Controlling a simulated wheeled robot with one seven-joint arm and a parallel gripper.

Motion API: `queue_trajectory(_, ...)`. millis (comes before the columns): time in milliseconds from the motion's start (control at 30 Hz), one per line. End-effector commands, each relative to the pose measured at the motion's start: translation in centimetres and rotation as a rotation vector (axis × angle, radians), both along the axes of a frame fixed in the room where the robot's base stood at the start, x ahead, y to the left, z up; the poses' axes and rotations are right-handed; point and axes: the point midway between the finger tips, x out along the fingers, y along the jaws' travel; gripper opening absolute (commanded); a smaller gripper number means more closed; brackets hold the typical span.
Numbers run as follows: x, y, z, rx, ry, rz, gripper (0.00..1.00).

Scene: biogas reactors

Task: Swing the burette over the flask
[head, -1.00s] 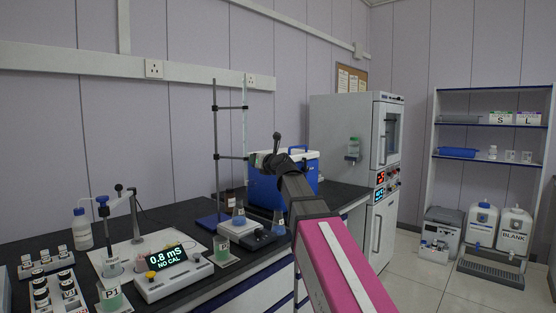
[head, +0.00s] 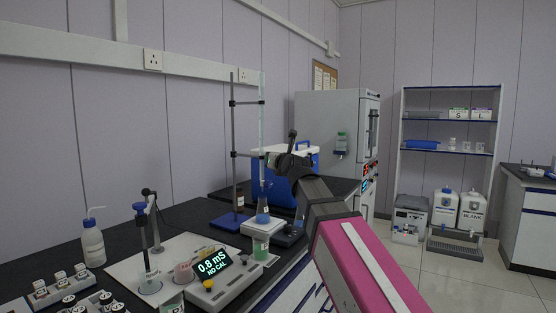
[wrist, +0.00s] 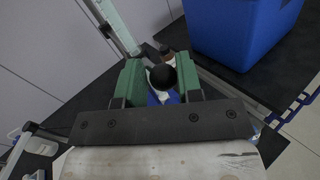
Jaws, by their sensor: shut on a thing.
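The burette (head: 262,110) is a pale upright tube clamped beside a dark stand rod (head: 235,140) on a blue base (head: 231,220). A flask with blue liquid (head: 263,213) is below it on a white-topped stirrer (head: 258,229); in the head view the tube lines up above the flask, but depth is hard to judge. My gripper (head: 270,160) is at the burette's lower part. In the wrist view, the green fingers (wrist: 160,80) are closed around a dark rounded part (wrist: 163,77), with the burette tube (wrist: 115,22) just beyond. The burette tip is hidden.
A blue cooler box (head: 270,188) stands close behind my gripper. Open floor lies to the right.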

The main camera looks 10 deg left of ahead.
Motion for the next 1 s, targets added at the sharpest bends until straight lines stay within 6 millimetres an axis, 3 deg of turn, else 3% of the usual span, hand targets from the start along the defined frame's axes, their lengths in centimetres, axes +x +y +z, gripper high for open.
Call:
queue_trajectory(300, 0.4, 0.3, 0.2, 0.002, -0.001, 0.001, 0.0)
queue_trajectory(333, 0.4, 0.3, 0.2, 0.002, -0.002, 0.0, 0.4)
queue_trajectory(367, 0.4, 0.3, 0.2, 0.002, -0.002, 0.0, 0.49)
queue_trajectory(400, 0.4, 0.2, 0.2, 0.002, -0.002, 0.0, 0.52)
queue_trajectory(767, -0.2, -0.1, 0.1, 0.001, -0.001, 0.0, 0.52)
queue_trajectory(1000, -2.6, -1.5, 0.0, 0.002, -0.003, 0.0, 0.52)
